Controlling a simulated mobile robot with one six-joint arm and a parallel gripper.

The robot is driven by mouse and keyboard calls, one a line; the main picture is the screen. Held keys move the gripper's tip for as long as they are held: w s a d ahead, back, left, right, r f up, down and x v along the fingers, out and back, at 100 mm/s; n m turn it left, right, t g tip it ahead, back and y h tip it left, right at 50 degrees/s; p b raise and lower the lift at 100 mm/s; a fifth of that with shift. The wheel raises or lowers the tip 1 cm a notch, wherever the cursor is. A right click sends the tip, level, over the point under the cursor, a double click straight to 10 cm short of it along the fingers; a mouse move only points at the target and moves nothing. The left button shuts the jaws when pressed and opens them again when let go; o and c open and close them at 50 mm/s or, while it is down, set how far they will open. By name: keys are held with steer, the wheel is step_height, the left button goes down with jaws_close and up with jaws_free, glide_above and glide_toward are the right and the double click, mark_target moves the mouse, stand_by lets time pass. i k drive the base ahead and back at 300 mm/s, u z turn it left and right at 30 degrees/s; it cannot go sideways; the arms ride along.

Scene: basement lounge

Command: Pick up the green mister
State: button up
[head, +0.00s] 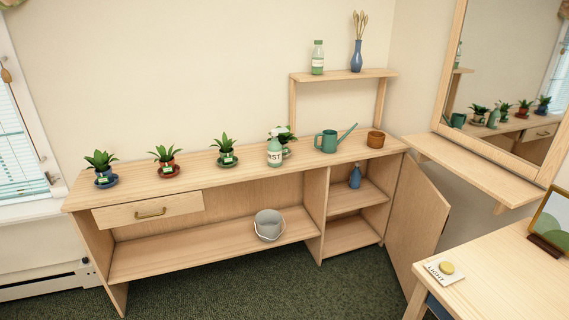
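A pale green spray bottle with a white label reading "MIST" (275,155) stands upright on top of the long wooden sideboard (190,185), near its front edge. A potted plant stands partly hidden behind it. A small blue bottle (355,178) that looks like another sprayer stands on a shelf inside the open cupboard at the right. A green bottle with a white label (318,58) stands on the raised shelf. My gripper is not in view.
Small potted plants (164,161) stand to the left. A green watering can (330,141) and a brown pot (375,139) stand to the right. The cupboard door (415,225) hangs open. A desk (515,280) fills the right foreground. The dark green carpet (240,290) in front is clear.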

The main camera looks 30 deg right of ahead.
mark_target(275, 149)
steer(key=k, duration=0.3)
steer(key=u, duration=0.55)
steer(key=i, duration=1.55)
steer(key=z, duration=0.35)
